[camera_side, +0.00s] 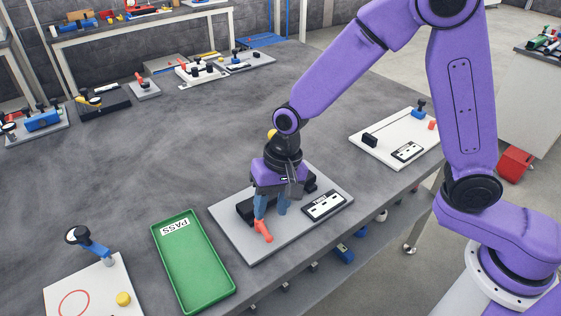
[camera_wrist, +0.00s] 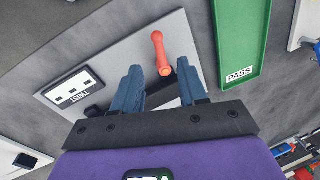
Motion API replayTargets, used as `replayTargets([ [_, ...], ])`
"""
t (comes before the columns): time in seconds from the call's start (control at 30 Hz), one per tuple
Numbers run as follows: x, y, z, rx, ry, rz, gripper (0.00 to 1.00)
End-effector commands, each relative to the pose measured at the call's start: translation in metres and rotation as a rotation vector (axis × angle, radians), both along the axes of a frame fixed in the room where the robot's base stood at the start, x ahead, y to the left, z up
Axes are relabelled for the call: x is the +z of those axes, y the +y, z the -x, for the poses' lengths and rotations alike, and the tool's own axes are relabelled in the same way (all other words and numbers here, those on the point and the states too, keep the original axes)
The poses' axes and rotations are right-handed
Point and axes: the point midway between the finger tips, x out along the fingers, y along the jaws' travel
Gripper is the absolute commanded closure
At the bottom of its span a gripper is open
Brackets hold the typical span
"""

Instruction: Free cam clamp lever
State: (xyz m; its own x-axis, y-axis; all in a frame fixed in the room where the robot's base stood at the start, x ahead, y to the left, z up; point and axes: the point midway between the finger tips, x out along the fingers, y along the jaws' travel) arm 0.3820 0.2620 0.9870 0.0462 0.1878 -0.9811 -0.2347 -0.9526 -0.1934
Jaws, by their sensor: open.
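The orange-red lever (camera_side: 263,232) sits on a grey board (camera_side: 240,250), at the front of a black block that my gripper partly hides. My gripper (camera_side: 270,209) is low over the board, just behind the lever, with its blue fingers pointing down. In the wrist view the lever (camera_wrist: 161,52) lies beyond and roughly between the two fingertips of my gripper (camera_wrist: 161,82). The fingers are apart, and nothing shows held between them. I cannot tell whether a finger touches the lever. The lever's pivot is hidden.
A label plate (camera_side: 323,205) lies on the board's right side; it reads TWIST in the wrist view. A green PASS tray (camera_side: 205,298) is left of the board. A white board (camera_side: 365,155) stands at the right, near the table edge.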

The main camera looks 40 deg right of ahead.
Motion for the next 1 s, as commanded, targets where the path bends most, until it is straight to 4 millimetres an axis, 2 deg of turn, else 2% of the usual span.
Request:
replayTargets([
  [0.3, 0.061, -0.011, 0.002, 0.000, -0.007, -0.004, 0.58],
  [0.5, 0.093, -0.017, 0.003, -0.002, -0.005, -0.004, 0.58],
  [0.7, 0.108, -0.020, 0.004, -0.002, -0.003, -0.002, 0.58],
  [1.0, 0.110, -0.021, 0.005, -0.001, -0.001, -0.001, 0.58],
])
